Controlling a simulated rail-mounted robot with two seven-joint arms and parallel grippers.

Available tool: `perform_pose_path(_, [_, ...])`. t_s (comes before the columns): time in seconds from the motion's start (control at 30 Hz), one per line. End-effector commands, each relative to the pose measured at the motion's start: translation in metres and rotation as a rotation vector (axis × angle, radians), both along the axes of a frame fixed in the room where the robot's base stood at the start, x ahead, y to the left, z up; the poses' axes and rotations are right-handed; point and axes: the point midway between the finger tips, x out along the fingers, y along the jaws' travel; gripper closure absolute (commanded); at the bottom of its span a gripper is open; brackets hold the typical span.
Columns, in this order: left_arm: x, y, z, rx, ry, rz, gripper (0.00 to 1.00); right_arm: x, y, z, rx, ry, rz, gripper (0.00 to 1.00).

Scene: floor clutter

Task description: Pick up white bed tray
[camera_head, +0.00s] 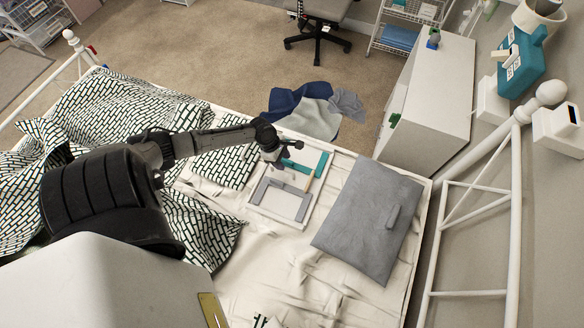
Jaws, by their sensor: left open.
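The white bed tray (259,211) lies on the bed near its far edge. Its rim shows around a grey panel, and teal and wood-coloured pieces lie at its upper right side. My left arm reaches in from the left. My left gripper (280,166) is open and hangs over the upper left part of the tray, hiding some of it. I cannot tell whether its fingertips touch anything. My right gripper is not in view.
A grey pillow (368,218) lies right of the tray. A patterned blanket (120,100) covers the bed's left side. A white metal bed frame (516,200) stands at right. A white cabinet (440,95) stands beyond the bed. Clothes (312,112) lie on the carpet.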

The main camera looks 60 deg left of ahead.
Motion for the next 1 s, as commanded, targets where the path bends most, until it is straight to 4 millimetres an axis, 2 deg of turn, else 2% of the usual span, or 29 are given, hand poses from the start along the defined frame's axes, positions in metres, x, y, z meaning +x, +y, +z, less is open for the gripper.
perform_pose_path(0.03, [0.003, -0.003, -0.01, -0.001, 0.0, 0.001, 0.56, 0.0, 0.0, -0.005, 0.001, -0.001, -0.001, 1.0])
perform_pose_path(0.2, [0.008, -0.009, -0.029, -0.001, -0.001, -0.001, 0.56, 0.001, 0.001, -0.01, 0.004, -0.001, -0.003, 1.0])
perform_pose_path(0.47, [0.012, -0.012, -0.04, 0.002, -0.001, -0.001, 0.56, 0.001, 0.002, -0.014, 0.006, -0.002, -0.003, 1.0])
perform_pose_path(0.8, [0.024, -0.02, -0.079, 0.0, -0.001, -0.002, 0.56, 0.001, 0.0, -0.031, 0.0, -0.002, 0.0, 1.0])
perform_pose_path(1.0, [0.026, -0.023, -0.086, 0.001, -0.001, -0.003, 0.56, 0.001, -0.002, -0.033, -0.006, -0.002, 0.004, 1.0])
